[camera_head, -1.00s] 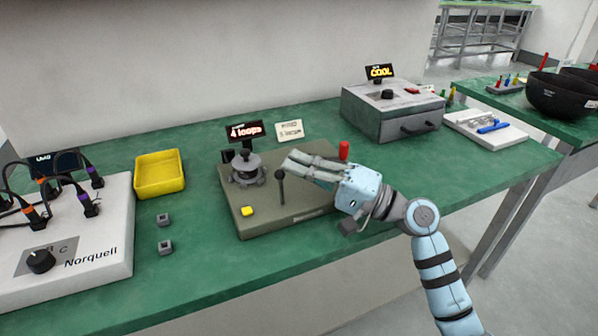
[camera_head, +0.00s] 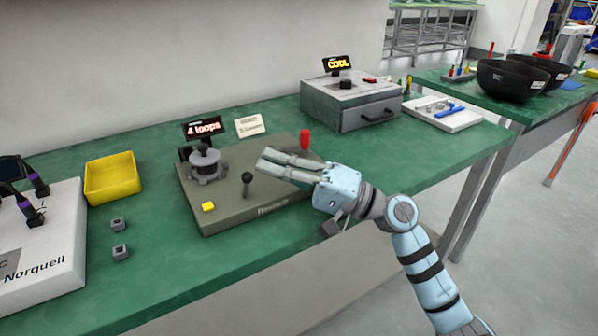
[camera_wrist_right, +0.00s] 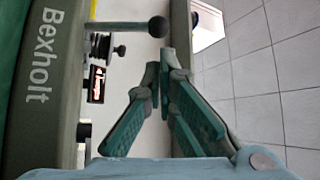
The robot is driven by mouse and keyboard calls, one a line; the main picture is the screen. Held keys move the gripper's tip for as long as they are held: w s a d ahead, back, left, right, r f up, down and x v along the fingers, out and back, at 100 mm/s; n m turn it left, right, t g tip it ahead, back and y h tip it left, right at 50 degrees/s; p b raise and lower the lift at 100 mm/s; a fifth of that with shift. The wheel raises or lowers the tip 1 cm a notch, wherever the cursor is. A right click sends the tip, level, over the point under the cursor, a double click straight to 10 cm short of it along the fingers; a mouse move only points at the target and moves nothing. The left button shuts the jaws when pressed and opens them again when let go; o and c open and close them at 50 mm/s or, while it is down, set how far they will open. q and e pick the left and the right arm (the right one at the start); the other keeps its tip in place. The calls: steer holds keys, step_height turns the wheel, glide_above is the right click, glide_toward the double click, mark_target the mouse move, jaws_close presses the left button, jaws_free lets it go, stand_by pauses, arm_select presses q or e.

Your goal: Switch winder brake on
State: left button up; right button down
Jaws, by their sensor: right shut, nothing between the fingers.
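The winder is an olive box (camera_head: 225,216) labelled Bexholt, with a grey spool (camera_head: 204,164) and a display (camera_head: 203,128) reading "4 loops". A ball-topped black lever (camera_head: 247,179) rises from its top, right of a yellow button (camera_head: 208,206). The lever's ball also shows in the right wrist view (camera_wrist_right: 158,27), beyond the fingertips. My right gripper (camera_head: 268,157) is over the winder, just behind and right of the lever. Its fingers (camera_wrist_right: 160,70) are shut and empty, seemingly apart from the ball. Which control is the brake is not labelled. My left gripper is not in view.
A red cylinder (camera_head: 304,140) stands at the winder's back right. A yellow tray (camera_head: 112,178), two small grey blocks (camera_head: 119,252) and a white Norquell box (camera_head: 60,250) are to the left. A grey drawer unit (camera_head: 350,106) and white tray (camera_head: 443,115) are to the right.

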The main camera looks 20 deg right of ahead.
steer(key=v, duration=1)
steer(key=shift+s+d, duration=0.15)
